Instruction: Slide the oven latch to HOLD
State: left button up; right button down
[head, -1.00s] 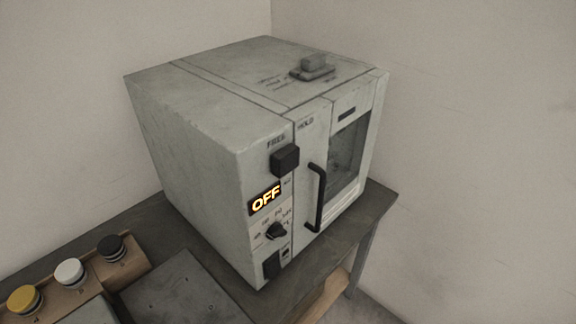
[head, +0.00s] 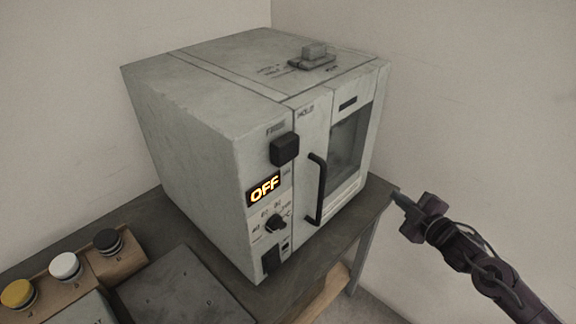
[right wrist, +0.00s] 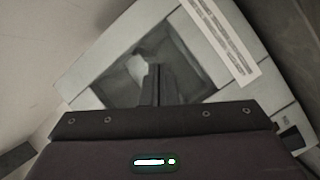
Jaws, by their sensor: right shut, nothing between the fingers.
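The oven (head: 200,130) is a pale grey box on a dark table, with a glass door on its front right. The latch (head: 284,149) is a black square block on the front, beneath a label at the left; the word HOLD is printed to its upper right. My right gripper (head: 400,196) is in the head view, right of the oven, apart from it and shut on nothing. In the right wrist view its shut fingers (right wrist: 157,85) show in front of the oven's door window (right wrist: 180,55). My left gripper is not in view.
A black door handle (head: 316,190) stands out right of the latch. An orange OFF display (head: 264,189) and a black knob (head: 276,224) sit below the latch. Yellow, white and black buttons (head: 66,266) are on the table (head: 145,235) at left. A grey block (head: 313,52) is on the oven top.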

jog(key=s+a+r+n+g+y, duration=0.1)
jog(key=s+a+r+n+y, duration=0.3)
jog(key=a+r, duration=0.35)
jog(key=s+a+r+n+g+y, duration=0.1)
jog(key=s+a+r+n+y, duration=0.2)
jog(key=a+r+n, duration=0.35)
jog(key=s+a+r+n+g+y+b, duration=0.1)
jog(key=s+a+r+n+g+y, duration=0.2)
jog(key=s+a+r, duration=0.4)
jog(key=s+a+n+g, duration=0.1)
jog(key=s+a, duration=0.1)
jog(key=s, duration=0.1)
jog(key=shift+a+g+y, duration=0.3)
jog(key=shift+y, duration=0.1)
jog(key=shift+n, duration=0.25)
